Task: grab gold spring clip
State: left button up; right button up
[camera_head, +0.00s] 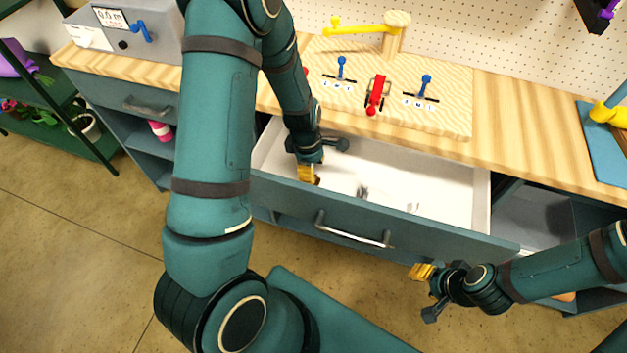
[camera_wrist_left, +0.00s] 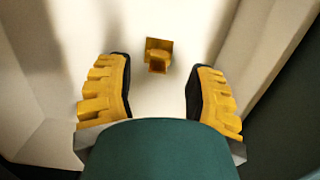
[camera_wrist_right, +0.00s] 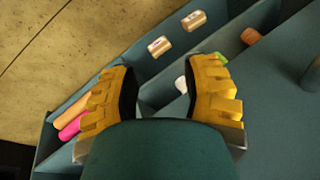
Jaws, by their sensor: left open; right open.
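The gold spring clip (camera_wrist_left: 158,54) lies on the white floor of the open drawer in the left wrist view. It sits just ahead of my left gripper (camera_wrist_left: 162,92), centred between the two yellow-padded fingers and touching neither. In the head view my left gripper (camera_head: 316,168) reaches down into the left part of the drawer (camera_head: 440,182), open and empty; I cannot make out the clip there.
The drawer walls flank my left gripper. Small silvery pieces (camera_head: 362,192) lie in the drawer. The wooden worktop (camera_head: 500,110) with a lever board (camera_head: 440,118) stands behind it. Below my right gripper, a compartmented shelf holds tan rolls (camera_wrist_right: 160,46) and a pink roll (camera_wrist_right: 72,126).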

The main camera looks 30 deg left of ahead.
pick_arm(q)
notch_tip(320, 180, down, 4)
jog(key=shift+w+d+r+b, duration=0.1)
jog(key=shift+r+b, duration=0.15)
jog(key=shift+b, duration=0.2)
grip_shut()
